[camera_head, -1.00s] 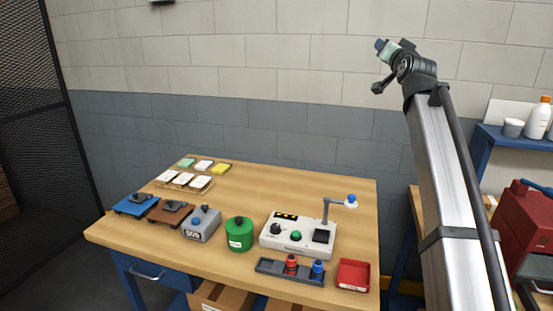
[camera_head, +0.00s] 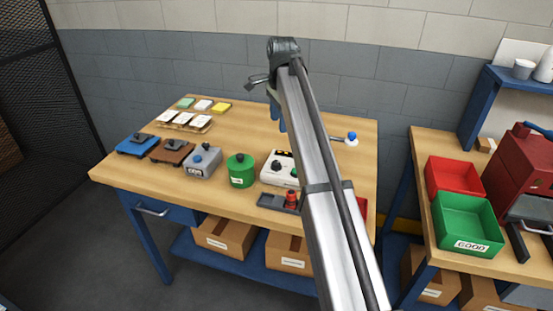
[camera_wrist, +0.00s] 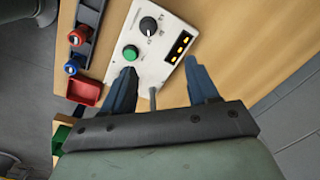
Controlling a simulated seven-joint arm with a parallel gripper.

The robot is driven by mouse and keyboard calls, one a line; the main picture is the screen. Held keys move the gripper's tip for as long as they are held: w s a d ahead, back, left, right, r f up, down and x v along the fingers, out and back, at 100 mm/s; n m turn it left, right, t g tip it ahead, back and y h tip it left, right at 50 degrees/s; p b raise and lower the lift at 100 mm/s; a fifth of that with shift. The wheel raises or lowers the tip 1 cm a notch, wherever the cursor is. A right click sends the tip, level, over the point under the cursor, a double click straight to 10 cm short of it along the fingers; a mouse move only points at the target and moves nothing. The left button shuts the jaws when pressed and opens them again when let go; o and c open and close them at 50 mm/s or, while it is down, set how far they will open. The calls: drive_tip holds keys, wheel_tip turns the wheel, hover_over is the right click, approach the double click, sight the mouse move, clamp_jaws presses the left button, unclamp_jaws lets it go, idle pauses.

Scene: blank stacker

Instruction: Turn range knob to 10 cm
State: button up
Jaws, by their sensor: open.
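The white control box (camera_head: 271,178) stands on the wooden table, partly hidden behind my arm in the head view. In the wrist view the box (camera_wrist: 160,58) shows a black range knob (camera_wrist: 149,26) with small marks around it, a green button (camera_wrist: 130,53) and a dark display (camera_wrist: 178,46) with yellow marks. The knob also shows in the head view (camera_head: 277,166); its exact setting is too small to read. My gripper (camera_wrist: 166,72) is open and empty, its two blue fingers apart above the box. The knob lies beyond the fingertips, not between them.
A dark tray with a red knobbed piece (camera_head: 292,199) sits in front. A green canister (camera_head: 241,171) and grey block (camera_head: 203,161) stand left. The table's back is mostly clear.

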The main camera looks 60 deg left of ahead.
sight(276, 162)
drive_tip(key=shift+h, duration=0.4)
drive_tip(key=f, duration=0.4)
drive_tip(key=s+f, duration=0.1)
drive_tip(key=f, duration=0.9)
drive_tip(key=shift+s+d+f, duration=0.2)
drive_tip(key=shift+d+f, duration=0.05)
drive_tip(key=shift+d, duration=0.1)
drive_tip(key=shift+c, duration=0.2)
drive_tip(key=c, duration=1)
